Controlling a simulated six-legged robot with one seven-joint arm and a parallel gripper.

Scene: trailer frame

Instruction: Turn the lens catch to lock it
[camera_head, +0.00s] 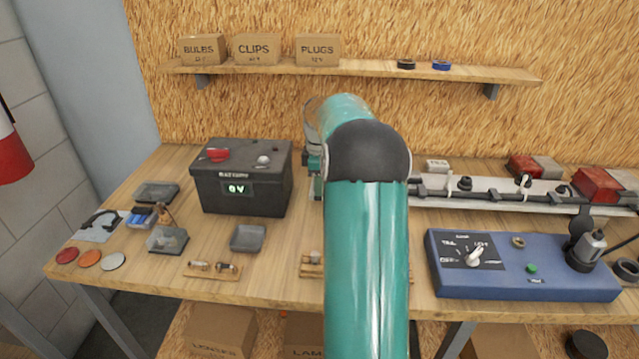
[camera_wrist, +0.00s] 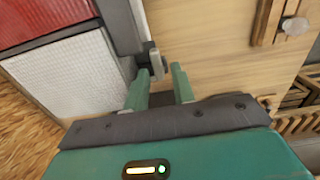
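In the wrist view, a lamp with a red lens (camera_wrist: 40,22) and a white ribbed lens (camera_wrist: 75,75) fills the upper left. A small grey catch (camera_wrist: 155,62) sticks out from the dark edge beside the white lens. My gripper (camera_wrist: 158,76) is open, with its two green fingers apart and their tips close to the catch, one toward either side of it. I cannot tell whether either finger touches the catch. Nothing shows held between the fingers. In the head view, my teal arm covers this lamp and catch and most of my gripper.
A black battery box (camera_head: 242,180) reading 0V stands left of my arm. A blue switch panel (camera_head: 520,268) and the light bar (camera_head: 480,190) with another red and white lamp (camera_head: 600,186) lie right. In the wrist view, a wooden holder (camera_wrist: 268,22) with a bulb is at upper right.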

